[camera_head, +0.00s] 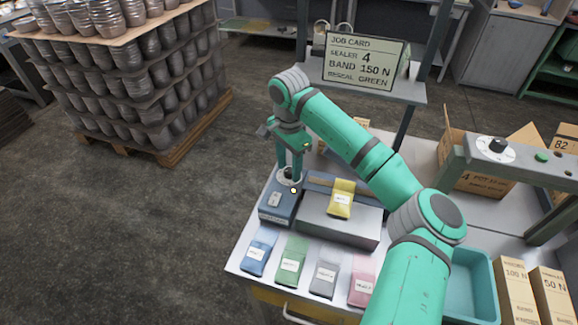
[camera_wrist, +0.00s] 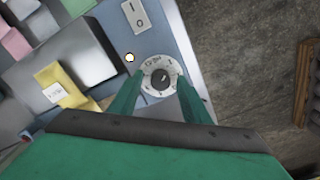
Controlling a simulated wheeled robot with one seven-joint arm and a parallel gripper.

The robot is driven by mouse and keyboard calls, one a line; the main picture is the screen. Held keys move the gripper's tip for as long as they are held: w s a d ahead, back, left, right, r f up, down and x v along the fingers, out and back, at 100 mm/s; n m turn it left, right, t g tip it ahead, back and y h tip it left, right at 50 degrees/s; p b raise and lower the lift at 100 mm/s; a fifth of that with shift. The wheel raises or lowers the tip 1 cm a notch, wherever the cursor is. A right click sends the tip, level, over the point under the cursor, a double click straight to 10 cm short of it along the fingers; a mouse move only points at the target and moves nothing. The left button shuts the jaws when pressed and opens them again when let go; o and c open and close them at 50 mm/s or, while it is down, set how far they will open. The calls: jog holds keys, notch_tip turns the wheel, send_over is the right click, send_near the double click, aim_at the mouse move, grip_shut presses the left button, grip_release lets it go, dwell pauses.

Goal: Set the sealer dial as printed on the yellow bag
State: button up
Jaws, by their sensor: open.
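The sealer (camera_head: 279,205) is a blue-grey box on the bench with a white rocker switch (camera_wrist: 137,16) and a round white dial (camera_wrist: 159,75) with a dark centre knob. The dial marks are too small to read. My gripper (camera_head: 290,172) points down over the dial; in the wrist view its two green fingers (camera_wrist: 160,82) stand open on either side of the knob. I cannot tell whether they touch it. The yellow bag (camera_head: 341,198) lies on the grey block beside the sealer; its white label (camera_wrist: 54,92) is too small to read.
A job card (camera_head: 364,61) reads sealer 4, band 150 N, green. Blue (camera_head: 259,250), green (camera_head: 291,261), grey (camera_head: 325,278) and pink (camera_head: 363,288) bags lie along the front. A teal bin (camera_head: 470,287) and cartons stand right. A small pale knob (camera_wrist: 130,57) sits near the dial.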

jog(key=c, duration=1)
jog(key=shift+c, duration=0.2)
